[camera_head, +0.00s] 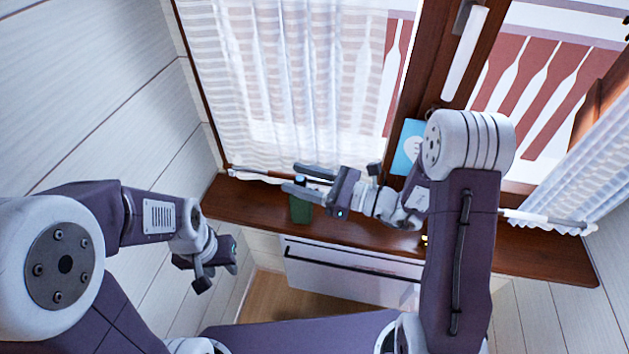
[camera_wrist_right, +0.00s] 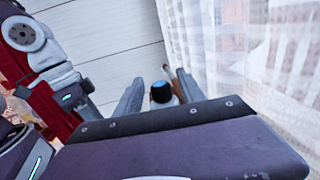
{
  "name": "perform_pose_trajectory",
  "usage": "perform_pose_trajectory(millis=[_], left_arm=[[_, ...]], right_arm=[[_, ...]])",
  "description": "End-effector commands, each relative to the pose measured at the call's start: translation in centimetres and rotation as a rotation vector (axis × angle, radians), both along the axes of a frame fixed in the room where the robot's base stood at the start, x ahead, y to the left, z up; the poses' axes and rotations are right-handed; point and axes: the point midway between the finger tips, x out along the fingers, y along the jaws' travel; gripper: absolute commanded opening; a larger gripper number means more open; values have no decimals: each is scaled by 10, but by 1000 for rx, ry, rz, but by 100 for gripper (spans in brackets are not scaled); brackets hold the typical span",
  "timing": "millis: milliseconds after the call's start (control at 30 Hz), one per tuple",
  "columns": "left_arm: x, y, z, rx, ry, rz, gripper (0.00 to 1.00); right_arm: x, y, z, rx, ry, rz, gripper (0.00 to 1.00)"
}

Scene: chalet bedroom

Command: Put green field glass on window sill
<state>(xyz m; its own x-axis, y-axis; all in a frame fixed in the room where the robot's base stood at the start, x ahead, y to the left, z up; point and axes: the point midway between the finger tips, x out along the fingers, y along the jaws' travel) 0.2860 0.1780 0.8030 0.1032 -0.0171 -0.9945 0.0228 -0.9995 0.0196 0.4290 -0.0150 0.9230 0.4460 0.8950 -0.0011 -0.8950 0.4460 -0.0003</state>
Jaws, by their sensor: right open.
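The green field glass (camera_head: 301,211) shows in the head view as a green body over the left part of the brown window sill (camera_head: 262,211), apparently standing on it. A blue-topped part (camera_wrist_right: 161,91) shows between my right fingers in the right wrist view. My right gripper (camera_head: 308,180) is open, its fingers to either side of that top, with a gap visible in the wrist view. Whether a finger touches it I cannot tell. My left gripper (camera_head: 194,275) hangs low at the left, away from the sill; its jaw opening is unclear.
A blue-and-white card or book (camera_head: 408,147) stands on the sill by the window frame, partly behind my right arm. White curtains (camera_head: 290,80) hang close behind my right gripper. A white radiator (camera_head: 350,272) is below the sill. The sill's right end is clear.

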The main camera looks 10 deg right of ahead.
Motion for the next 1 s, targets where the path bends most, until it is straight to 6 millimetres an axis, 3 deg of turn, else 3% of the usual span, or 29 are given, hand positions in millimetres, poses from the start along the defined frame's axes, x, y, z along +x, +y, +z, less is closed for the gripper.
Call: perform_pose_trajectory(millis=[500, 700, 833, 867, 933, 1000], left_arm=[[0, 0, 4, 0, 0, 0, 36], [0, 0, 4, 0, 0, 0, 36], [0, 0, 4, 0, 0, 0, 36], [0, 0, 4, 0, 0, 0, 36], [0, 0, 4, 0, 0, 0, 36], [0, 0, 4, 0, 0, 0, 36]], right_arm=[[-45, -94, 0, 1, 0, -6, 46], [-53, -106, 0, 0, 1, -3, 46], [-60, -99, -3, -29, 2, 39, 46], [-68, -91, -7, -65, 2, 85, 46], [-106, -65, -28, -229, -7, 286, 46], [-165, -55, -65, -517, -77, 592, 46]])
